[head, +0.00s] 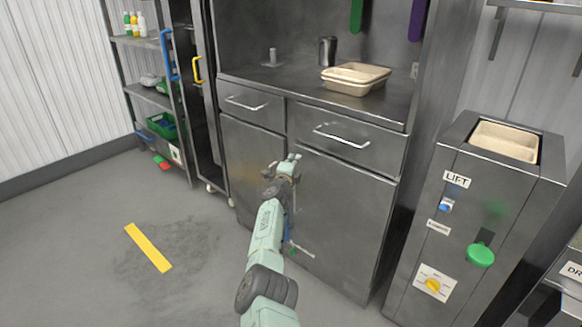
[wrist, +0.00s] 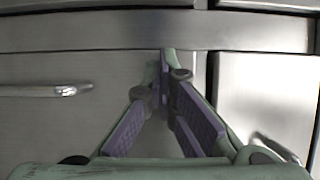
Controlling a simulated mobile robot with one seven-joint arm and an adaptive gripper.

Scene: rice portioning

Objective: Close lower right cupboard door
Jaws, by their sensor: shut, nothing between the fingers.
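The lower right cupboard door (head: 345,215) is a grey steel panel under the right drawer in the head view. It looks nearly flush with the cabinet front, but I cannot tell whether a small gap is left. My gripper (head: 291,163) is shut and empty, in front of the seam between the two lower doors, near the door's upper left edge. In the wrist view, my closed fingers (wrist: 165,65) point at a steel panel with a dark vertical gap to their right. Contact with the door cannot be made out.
The lower left door (head: 250,165) appears closed, and both drawers (head: 345,135) above look shut. A lift unit (head: 465,210) with a green button stands to the right. A wheeled rack (head: 160,100) stands at the left. The floor (head: 90,240) at the left is clear.

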